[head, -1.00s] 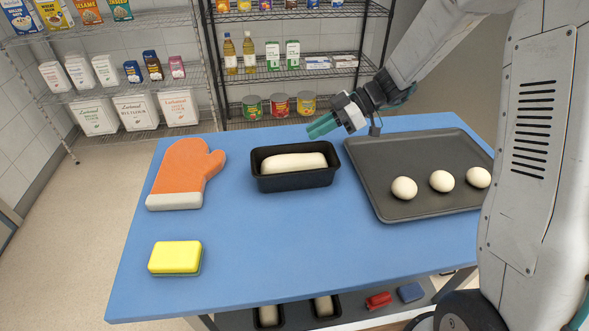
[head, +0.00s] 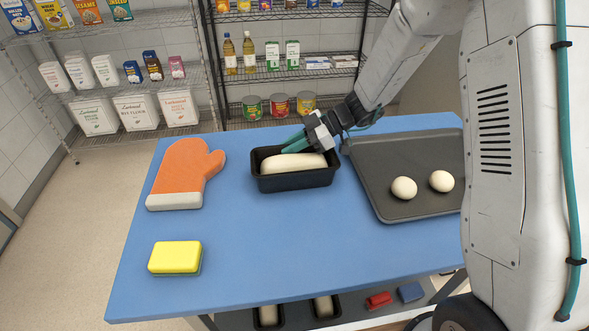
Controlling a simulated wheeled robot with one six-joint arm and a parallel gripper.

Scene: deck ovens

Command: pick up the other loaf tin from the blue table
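A black loaf tin (head: 292,182) with pale dough (head: 285,165) in it stands upright on the blue table (head: 230,246). My gripper (head: 291,144) is at the tin's far right side, its teal fingers pointing left over the back rim and the dough. The fingers overlap the tin in this view; I cannot tell whether they touch it or how far apart they are. The tin rests on the table.
A grey baking tray (head: 385,190) with dough balls (head: 404,188) lies right of the tin, partly hidden by my arm. An orange oven mitt (head: 184,172) and a yellow sponge (head: 175,257) lie left. Two tins (head: 324,307) sit on the lower shelf. The table's front middle is clear.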

